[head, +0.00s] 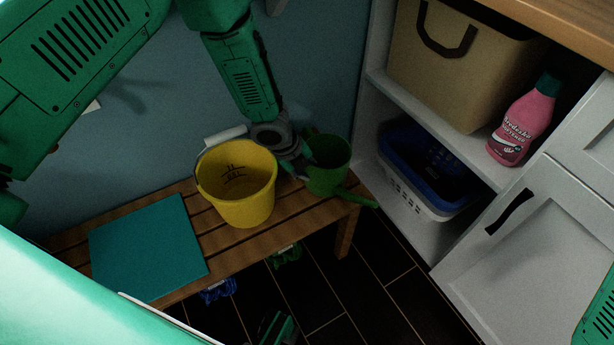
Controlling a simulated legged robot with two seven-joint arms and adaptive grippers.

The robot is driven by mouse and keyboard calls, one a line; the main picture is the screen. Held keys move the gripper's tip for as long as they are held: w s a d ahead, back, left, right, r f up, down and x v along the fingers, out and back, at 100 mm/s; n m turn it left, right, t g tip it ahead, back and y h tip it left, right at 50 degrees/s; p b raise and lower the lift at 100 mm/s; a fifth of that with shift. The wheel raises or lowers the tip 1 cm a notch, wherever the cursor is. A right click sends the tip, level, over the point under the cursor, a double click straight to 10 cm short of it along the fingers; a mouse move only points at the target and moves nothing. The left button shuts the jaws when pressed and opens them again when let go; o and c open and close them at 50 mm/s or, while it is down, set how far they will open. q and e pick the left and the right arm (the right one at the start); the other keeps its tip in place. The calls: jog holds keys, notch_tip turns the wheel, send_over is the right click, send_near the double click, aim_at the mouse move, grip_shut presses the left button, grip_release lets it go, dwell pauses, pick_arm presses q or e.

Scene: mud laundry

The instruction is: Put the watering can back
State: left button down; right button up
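The green watering can (328,178) is at the right end of the wooden bench (262,236), just right of the yellow bucket. It looks upright, with its spout pointing to the lower right. My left gripper (298,162) comes down from above at the can's left side, between the can and the bucket. Its fingers are dark, small and partly hidden against the can, so I cannot tell whether they are closed on the can's handle. My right gripper cannot be made out; only a green part of mine shows at the right edge.
The yellow bucket (238,183) stands close left of my gripper. A teal flat square (148,246) lies on the bench's left part. Blue (218,290) and green (286,254) items lie under the bench. Right are shelves with a beige basket (455,75), pink bottle (523,126) and blue-white basket (408,188).

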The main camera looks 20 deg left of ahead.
pick_arm(q)
jog(key=c, duration=1.7)
grip_release()
jog(key=p+v, duration=0.3)
jog(key=v, duration=0.4)
jog(key=shift+s+r, duration=0.1)
jog(key=shift+r, duration=0.2)
